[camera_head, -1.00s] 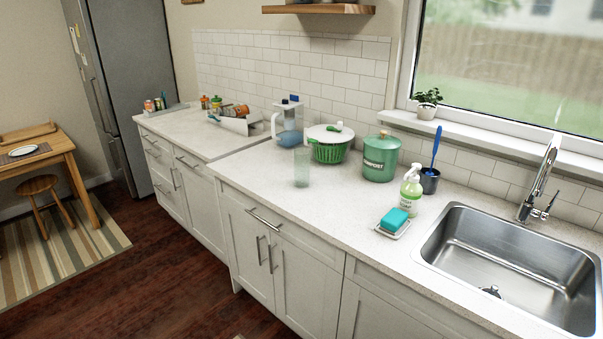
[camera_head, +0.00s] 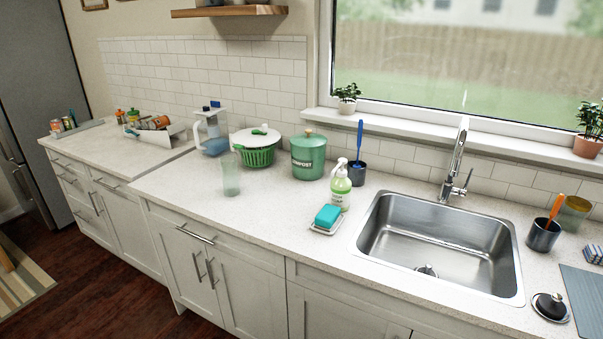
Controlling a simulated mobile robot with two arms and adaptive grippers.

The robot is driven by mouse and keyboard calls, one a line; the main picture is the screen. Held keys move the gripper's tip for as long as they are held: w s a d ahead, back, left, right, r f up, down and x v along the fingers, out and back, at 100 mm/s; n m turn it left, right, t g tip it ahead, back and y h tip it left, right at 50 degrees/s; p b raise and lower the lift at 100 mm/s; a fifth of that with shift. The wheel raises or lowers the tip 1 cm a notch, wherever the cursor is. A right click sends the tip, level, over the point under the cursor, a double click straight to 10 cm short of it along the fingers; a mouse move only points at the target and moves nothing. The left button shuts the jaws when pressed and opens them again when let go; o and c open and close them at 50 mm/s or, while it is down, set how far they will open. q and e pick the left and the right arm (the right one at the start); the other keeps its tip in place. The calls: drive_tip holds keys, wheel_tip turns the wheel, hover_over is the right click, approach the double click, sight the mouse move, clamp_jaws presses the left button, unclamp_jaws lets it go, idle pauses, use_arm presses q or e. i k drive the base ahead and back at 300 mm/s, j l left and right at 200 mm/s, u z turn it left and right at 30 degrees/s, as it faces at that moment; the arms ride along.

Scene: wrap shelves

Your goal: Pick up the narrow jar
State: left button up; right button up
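No thing in view is clearly the narrow jar. The closest in shape is a tall, clear, greenish glass vessel (camera_head: 231,175), upright near the counter's front edge in front of the green salad spinner; I cannot tell whether it is a jar or a drinking glass. An amber glass container (camera_head: 574,213) stands at the far right behind a dark cup with an orange-handled brush (camera_head: 543,236). Neither of my grippers is in view.
The counter (camera_head: 190,200) holds a water pitcher (camera_head: 212,135), salad spinner (camera_head: 256,155), green compost bin (camera_head: 308,158), soap bottle (camera_head: 341,188) and blue sponge (camera_head: 327,215). The sink (camera_head: 440,240) lies right of them. A wooden shelf (camera_head: 229,11) hangs upper left.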

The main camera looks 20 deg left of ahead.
sight(229, 172)
drive_tip(key=i+j+z, duration=0.1)
drive_tip(key=j+z, duration=0.35)
drive_tip(key=j, duration=0.35)
drive_tip(key=j+z, duration=0.4)
drive_tip(key=j, duration=0.4)
drive_tip(key=k+j+z, duration=0.15)
drive_tip(key=j+z, duration=0.3)
drive_tip(key=j, duration=0.35)
